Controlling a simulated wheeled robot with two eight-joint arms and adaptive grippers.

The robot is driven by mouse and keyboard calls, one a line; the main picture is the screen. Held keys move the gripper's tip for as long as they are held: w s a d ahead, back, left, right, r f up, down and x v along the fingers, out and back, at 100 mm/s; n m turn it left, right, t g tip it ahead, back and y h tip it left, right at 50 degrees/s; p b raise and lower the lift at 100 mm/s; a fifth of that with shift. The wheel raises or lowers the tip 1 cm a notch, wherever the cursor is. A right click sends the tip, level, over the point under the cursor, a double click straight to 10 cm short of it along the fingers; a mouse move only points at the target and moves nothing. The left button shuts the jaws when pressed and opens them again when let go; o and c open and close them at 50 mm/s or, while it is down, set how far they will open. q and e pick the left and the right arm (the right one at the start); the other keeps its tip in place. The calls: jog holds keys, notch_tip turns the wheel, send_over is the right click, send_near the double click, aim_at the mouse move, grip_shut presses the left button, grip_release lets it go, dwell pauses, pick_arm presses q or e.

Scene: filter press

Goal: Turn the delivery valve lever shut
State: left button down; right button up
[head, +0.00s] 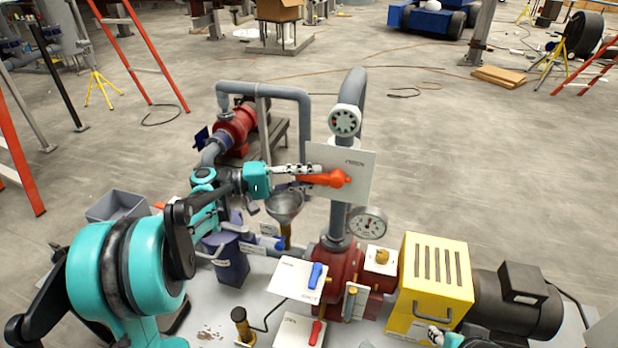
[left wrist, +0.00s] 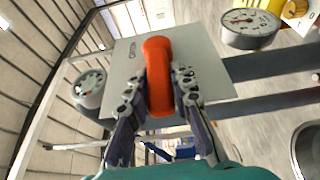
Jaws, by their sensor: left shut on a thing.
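The orange-red delivery valve lever (head: 328,178) sits in front of a white plate (head: 352,160) on the upright grey pipe. In the head view it lies roughly level, its handle pointing left. My left gripper (head: 312,172) reaches it from the left and is shut on the handle. In the left wrist view the lever (left wrist: 157,60) stands between the two fingers of my left gripper (left wrist: 159,88), one on each side. The plate's small lettering is not readable. Part of my right gripper (head: 437,335) shows at the bottom edge; its jaws are unclear.
A round handwheel or dial (head: 345,120) is above the plate and a gauge (head: 367,222) below it. A funnel (head: 285,204) stands under my left gripper. Blue (head: 316,274) and red (head: 317,332) small levers, a yellow guard (head: 432,280) and a black motor (head: 515,300) are nearby.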

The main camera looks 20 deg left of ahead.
pick_arm(q)
jog(key=c, duration=1.3)
grip_release()
jog(key=v, duration=1.2)
